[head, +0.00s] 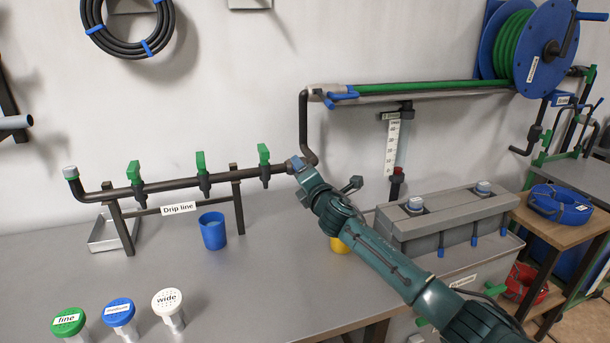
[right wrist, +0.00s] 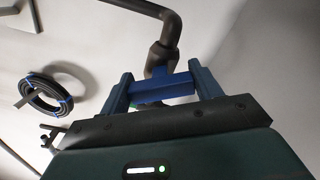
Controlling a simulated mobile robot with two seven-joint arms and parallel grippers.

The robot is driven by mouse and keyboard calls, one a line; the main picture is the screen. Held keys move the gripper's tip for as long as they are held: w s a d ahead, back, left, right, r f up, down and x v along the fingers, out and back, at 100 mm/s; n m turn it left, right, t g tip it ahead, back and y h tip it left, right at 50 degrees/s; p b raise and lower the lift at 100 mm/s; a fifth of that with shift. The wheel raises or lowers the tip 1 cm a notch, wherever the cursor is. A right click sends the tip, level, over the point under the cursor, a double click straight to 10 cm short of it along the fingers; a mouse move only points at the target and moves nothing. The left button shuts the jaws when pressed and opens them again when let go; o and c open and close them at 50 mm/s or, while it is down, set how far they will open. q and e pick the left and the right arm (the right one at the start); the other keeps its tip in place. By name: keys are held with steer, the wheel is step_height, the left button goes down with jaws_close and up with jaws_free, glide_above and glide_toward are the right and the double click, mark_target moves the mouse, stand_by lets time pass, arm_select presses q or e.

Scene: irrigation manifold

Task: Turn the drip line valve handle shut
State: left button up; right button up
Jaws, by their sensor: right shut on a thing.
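The drip line (head: 170,184) is a dark horizontal pipe with a label, standing along the back of the bench. At its right end it meets a pipe that bends up the wall. My right gripper (head: 298,166) is at this right end. In the right wrist view, its two blue fingers are shut on a blue valve handle (right wrist: 172,88), which lies crosswise between them. The grey valve body (right wrist: 160,60) and bent pipe (right wrist: 168,25) show just beyond it. In the head view my gripper hides the handle. My left gripper is in neither view.
Several green-handled taps (head: 201,161) stand up along the drip line. A blue cup (head: 212,231) stands below it. Another blue lever (head: 342,97) is on the upper pipe. A grey manifold box (head: 450,220) stands right of my arm.

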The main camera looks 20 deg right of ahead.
steer(key=m, duration=0.6)
steer(key=shift+f+m, duration=0.2)
steer(key=shift+m, duration=0.1)
stand_by(0.4)
steer(key=o, duration=1)
steer(key=s, duration=1.3)
steer(key=shift+s+d, duration=0.1)
steer(key=shift+d, duration=0.15)
